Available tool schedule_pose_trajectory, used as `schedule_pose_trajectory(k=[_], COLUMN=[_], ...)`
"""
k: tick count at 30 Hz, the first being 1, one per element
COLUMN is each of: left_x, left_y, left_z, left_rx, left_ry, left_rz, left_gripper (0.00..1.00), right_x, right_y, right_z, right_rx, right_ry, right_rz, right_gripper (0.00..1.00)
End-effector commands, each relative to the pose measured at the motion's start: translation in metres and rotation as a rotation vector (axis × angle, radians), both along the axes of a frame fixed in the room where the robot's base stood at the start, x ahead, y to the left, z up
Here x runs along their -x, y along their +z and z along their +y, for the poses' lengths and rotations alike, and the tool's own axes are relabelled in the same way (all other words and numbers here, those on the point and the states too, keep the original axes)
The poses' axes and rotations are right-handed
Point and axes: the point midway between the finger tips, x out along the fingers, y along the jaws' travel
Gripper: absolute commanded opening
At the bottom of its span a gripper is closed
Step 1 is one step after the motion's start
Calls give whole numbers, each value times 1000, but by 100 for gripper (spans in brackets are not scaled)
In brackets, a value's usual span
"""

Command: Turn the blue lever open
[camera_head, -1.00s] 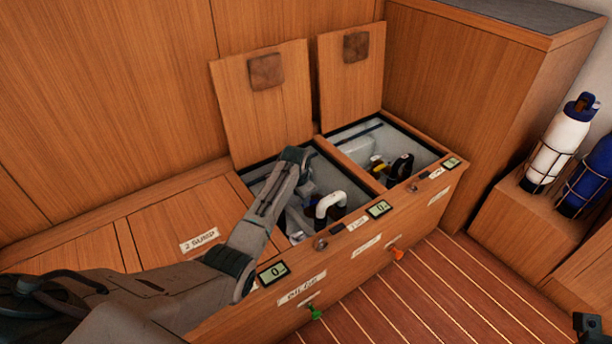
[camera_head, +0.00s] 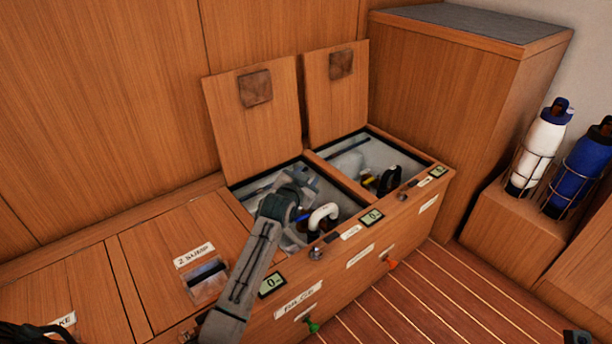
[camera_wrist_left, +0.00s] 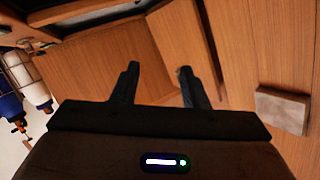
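A small blue piece (camera_head: 301,217), which may be the blue lever, shows beside a white bent pipe (camera_head: 323,214) inside the nearer open compartment of the wooden bench. My left arm reaches over this compartment and hides part of it. My left gripper (camera_head: 302,182) is at the compartment's opening, up and left of the pipe; its fingers are hard to make out there. In the left wrist view, the left gripper (camera_wrist_left: 158,72) has its two dark fingers apart with nothing between them. No lever shows in that view.
Two raised lids (camera_head: 252,112) (camera_head: 335,95) stand behind the compartments. The far compartment holds a black fitting (camera_head: 390,180). White (camera_head: 536,150) and blue (camera_head: 582,172) bottles stand at the right.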

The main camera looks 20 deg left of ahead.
Motion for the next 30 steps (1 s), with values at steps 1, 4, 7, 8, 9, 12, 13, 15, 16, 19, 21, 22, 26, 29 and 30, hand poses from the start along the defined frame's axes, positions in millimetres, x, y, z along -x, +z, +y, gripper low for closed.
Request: schedule_pose_trajectory(k=[1,4,7,8,9,12,13,15,16,19,21,22,26,29,30], left_x=[3,6,9,9,9,9,9,9,9,11,18,23,68,131,162], left_y=[6,14,19,20,21,22,22,21,21,25,36,44,104,168,193], left_z=[-1,-3,-4,-4,-4,-4,-4,-4,-4,-5,-6,-7,-15,-23,-26], left_rx=[5,12,16,16,18,17,17,17,17,19,27,33,81,133,155], left_ry=[-1,-1,-1,-2,-2,-2,-2,-2,-2,-3,-5,-6,-26,-63,-82], left_rz=[-28,-69,-91,-95,-99,-101,-101,-100,-100,-115,-166,-201,-463,-743,-859], left_gripper=[40,40,40,40,40,40,40,40,40,20,7,1,0,0,0], right_x=[0,0,0,0,0,0,0,0,0,0,0,0,0,1,1], right_y=[-1,-2,-2,-2,-2,-2,-2,-2,-2,-2,-1,0,4,8,9], right_z=[0,0,0,0,0,0,0,0,0,0,0,0,0,0,0], right_rx=[0,0,0,0,0,0,0,0,0,0,-2,-2,-8,-13,-15], right_ry=[0,0,0,0,0,0,0,0,0,0,-1,-1,-2,-5,-6], right_rz=[0,0,0,0,0,0,0,0,0,-1,-3,-5,-17,-27,-32], right_gripper=[36,36,36,36,36,36,36,36,36,36,36,36,36,36,36])
